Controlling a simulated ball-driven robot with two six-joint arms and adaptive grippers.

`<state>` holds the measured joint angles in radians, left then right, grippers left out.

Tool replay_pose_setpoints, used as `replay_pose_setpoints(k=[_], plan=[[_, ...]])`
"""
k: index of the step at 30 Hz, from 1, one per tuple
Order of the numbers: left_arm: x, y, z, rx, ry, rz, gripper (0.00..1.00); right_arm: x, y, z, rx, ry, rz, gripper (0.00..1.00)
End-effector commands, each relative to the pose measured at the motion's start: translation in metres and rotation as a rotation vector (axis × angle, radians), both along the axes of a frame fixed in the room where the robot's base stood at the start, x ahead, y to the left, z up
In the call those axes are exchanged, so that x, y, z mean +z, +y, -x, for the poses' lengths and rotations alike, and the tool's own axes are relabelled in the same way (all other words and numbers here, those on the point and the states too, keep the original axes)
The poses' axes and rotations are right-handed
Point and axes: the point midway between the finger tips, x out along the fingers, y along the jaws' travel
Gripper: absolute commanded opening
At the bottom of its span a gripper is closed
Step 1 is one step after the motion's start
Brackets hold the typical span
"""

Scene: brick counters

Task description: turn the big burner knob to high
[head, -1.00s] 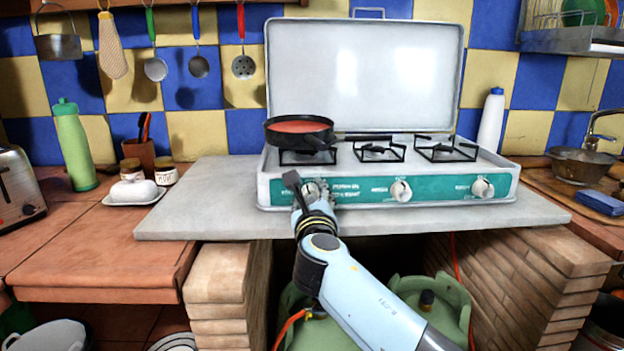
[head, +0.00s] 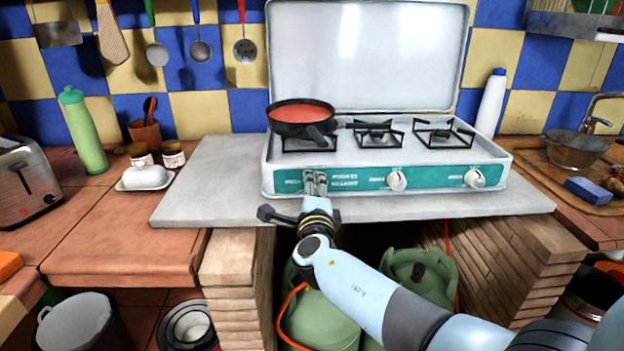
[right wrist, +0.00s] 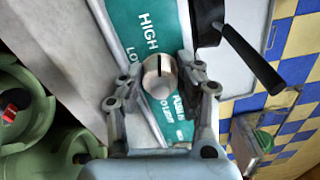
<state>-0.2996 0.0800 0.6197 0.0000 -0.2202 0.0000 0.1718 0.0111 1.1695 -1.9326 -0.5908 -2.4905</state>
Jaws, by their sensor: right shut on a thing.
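The white stove (head: 390,155) has a green front panel with a row of knobs. My right gripper (head: 315,180) is at the leftmost knob, which it hides in the head view. In the right wrist view, the knob (right wrist: 159,75) is pale with a black line on its face, pointing up in the picture toward the printed word HIGH (right wrist: 149,32). The fingers of my right gripper (right wrist: 157,88) are shut on the knob from both sides. LOW is printed to the left of the knob. My left gripper is out of view.
A black pan (head: 302,118) with red contents sits on the left burner, its handle toward the front above the gripper. The middle knob (head: 396,180) and right knob (head: 474,178) are clear. Green gas bottles (head: 420,275) stand below the counter.

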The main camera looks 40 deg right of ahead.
Motion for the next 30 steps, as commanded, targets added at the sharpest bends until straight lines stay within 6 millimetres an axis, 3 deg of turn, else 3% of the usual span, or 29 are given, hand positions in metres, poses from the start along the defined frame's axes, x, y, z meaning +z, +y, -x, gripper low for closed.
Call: replay_pose_setpoints(k=[12,29,30], plan=[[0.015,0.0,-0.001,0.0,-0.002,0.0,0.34,-0.001,0.001,0.0,0.001,0.099,0.158,0.03],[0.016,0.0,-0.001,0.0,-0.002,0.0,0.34,-0.002,0.001,0.0,0.002,0.113,0.178,0.03],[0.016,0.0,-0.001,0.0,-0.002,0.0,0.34,-0.002,0.001,0.0,0.002,0.113,0.178,0.4]])
